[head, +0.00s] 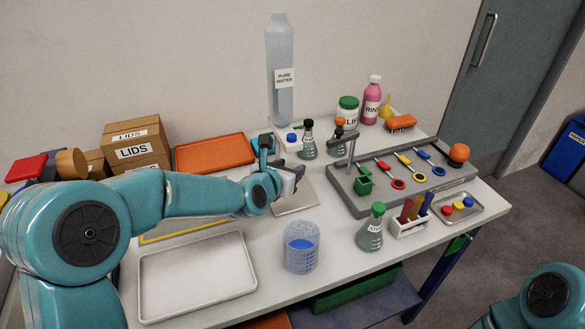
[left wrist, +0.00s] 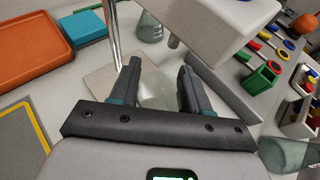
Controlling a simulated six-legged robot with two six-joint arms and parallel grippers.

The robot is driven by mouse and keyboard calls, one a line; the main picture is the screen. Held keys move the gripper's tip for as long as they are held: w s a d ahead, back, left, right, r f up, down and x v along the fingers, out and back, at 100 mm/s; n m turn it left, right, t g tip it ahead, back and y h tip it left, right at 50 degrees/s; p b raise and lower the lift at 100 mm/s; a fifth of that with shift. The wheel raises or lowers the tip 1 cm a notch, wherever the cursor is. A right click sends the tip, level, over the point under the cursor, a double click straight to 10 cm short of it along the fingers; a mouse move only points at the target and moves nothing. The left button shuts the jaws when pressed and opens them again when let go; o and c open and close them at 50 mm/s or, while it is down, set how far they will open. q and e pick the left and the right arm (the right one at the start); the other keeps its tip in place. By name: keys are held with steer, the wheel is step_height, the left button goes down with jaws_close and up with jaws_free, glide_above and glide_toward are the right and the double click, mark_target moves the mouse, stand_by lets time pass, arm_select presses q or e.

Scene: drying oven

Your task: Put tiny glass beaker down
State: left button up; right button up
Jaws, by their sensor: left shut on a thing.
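My left gripper (head: 284,180) reaches in from the left over the middle of the table. In the left wrist view, its two dark fingers (left wrist: 160,88) are shut on the tiny glass beaker (left wrist: 158,92), a pale, see-through shape between them. A flat pale base plate (head: 296,203) lies below and beside the gripper, and also shows in the left wrist view (left wrist: 103,84). I cannot tell whether the beaker touches it. In the head view the arm and gripper hide the beaker. My right gripper is out of view; only part of that arm shows at bottom right.
A metal rod (left wrist: 112,35) and a pale box (left wrist: 225,28) stand close to the fingers. The metal tray (head: 196,307) at front left is empty. A grey tool holder (head: 440,184) fills the right.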

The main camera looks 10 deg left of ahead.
arm_select(q)
steer(key=shift+w+d, duration=0.2)
steer(key=shift+w, duration=0.5)
steer(key=shift+w+f, duration=0.2)
step_height(320, 180, down, 3)
steer(key=shift+w+f+p, duration=0.1)
steer(key=shift+f+p, duration=0.05)
steer(key=shift+p, duration=0.15)
steer(key=shift+b, duration=0.3)
steer(key=o, duration=1.1)
steer(key=shift+o, duration=0.2)
